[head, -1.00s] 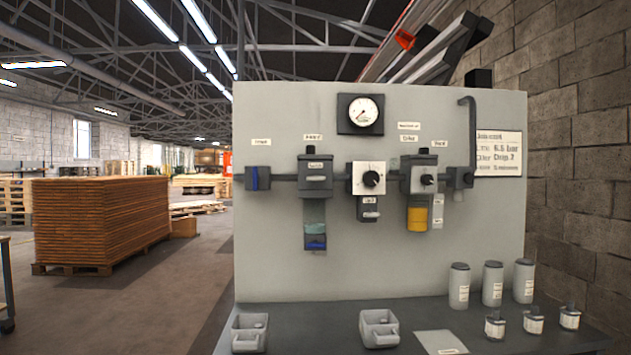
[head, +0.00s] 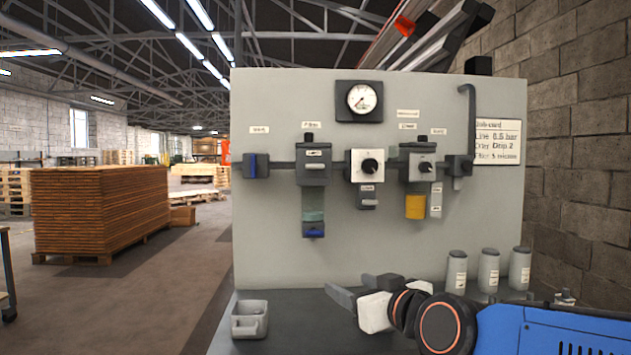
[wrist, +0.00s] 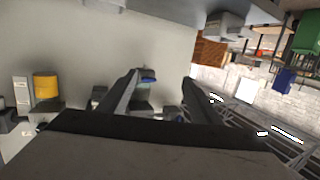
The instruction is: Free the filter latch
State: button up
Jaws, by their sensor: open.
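The filter (head: 313,200) hangs third-party-free on the grey panel, left of centre, with a dark head and a greenish bowl. The blue latch (head: 313,231) is at the bowl's lower end. My gripper (head: 346,285) is open and empty in front of the panel, below and to the right of the latch in the head view. The filter's head is partly hidden there by my gripper.
A regulator with a black knob (head: 370,167) and a unit with a yellow bowl (head: 415,205) are right of the filter. A blue-handled valve (head: 256,166) is to its left. A grey tray (head: 238,322) and several canisters (head: 489,270) stand on the bench.

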jog(key=w+a+r+t, duration=0.3)
jog(key=a+r+t, duration=0.15)
jog(key=r, duration=0.45)
jog(key=m+t+h, duration=0.3)
jog(key=m+h, duration=0.1)
jog(key=h, duration=0.1)
send_near(315, 167)
jog(key=x, duration=0.8)
jog(key=shift+w, duration=0.15)
jog(key=c, duration=1)
jog(key=shift+c, duration=0.2)
